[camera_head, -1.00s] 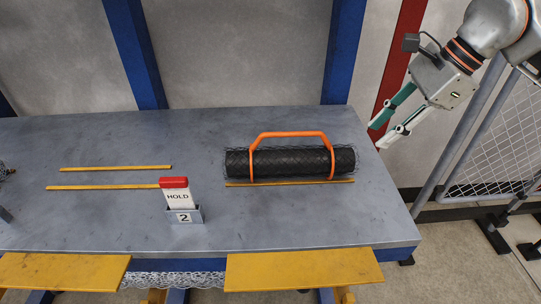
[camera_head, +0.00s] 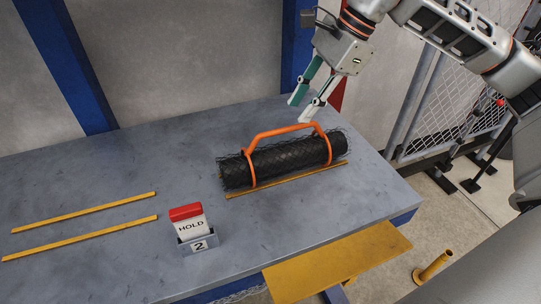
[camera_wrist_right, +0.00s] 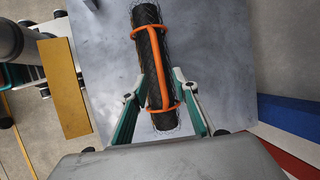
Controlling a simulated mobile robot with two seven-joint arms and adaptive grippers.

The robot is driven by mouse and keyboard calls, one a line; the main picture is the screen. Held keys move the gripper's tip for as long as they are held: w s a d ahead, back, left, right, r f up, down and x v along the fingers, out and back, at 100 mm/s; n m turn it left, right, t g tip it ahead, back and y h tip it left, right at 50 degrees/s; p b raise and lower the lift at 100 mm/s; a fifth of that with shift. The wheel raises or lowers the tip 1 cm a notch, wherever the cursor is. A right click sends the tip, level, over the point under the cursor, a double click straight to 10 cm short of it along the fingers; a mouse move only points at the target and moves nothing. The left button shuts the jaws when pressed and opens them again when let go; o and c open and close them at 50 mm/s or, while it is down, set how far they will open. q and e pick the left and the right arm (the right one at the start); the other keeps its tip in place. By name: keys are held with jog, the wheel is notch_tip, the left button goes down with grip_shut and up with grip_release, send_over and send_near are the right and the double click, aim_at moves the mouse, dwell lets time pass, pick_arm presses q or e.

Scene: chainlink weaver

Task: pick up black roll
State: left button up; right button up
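The black roll (camera_head: 285,160) is a mesh cylinder lying on the grey table, with an orange carrying handle (camera_head: 283,131) arching over it and orange bands around it. My right gripper (camera_head: 304,112) is open and empty, above and behind the roll near the handle's right end. In the right wrist view its fingers (camera_wrist_right: 159,106) appear on either side of the black roll (camera_wrist_right: 150,55) and the orange handle (camera_wrist_right: 153,70), with no clear contact. My left gripper is not in view.
A red-topped HOLD sign in a holder marked 2 (camera_head: 190,228) stands left of the roll. Yellow strips (camera_head: 80,238) mark the grey table (camera_head: 110,185). A yellow shelf (camera_head: 335,262) juts from the front edge. Blue posts (camera_head: 60,65) stand behind.

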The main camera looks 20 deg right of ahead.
aim_at(288, 128)
jog(key=shift+b+x, duration=0.45)
jog(key=shift+x, duration=3.5)
jog(key=shift+s+d, duration=0.1)
jog(key=shift+d, duration=0.05)
grip_shut()
jog(key=shift+r, duration=0.1)
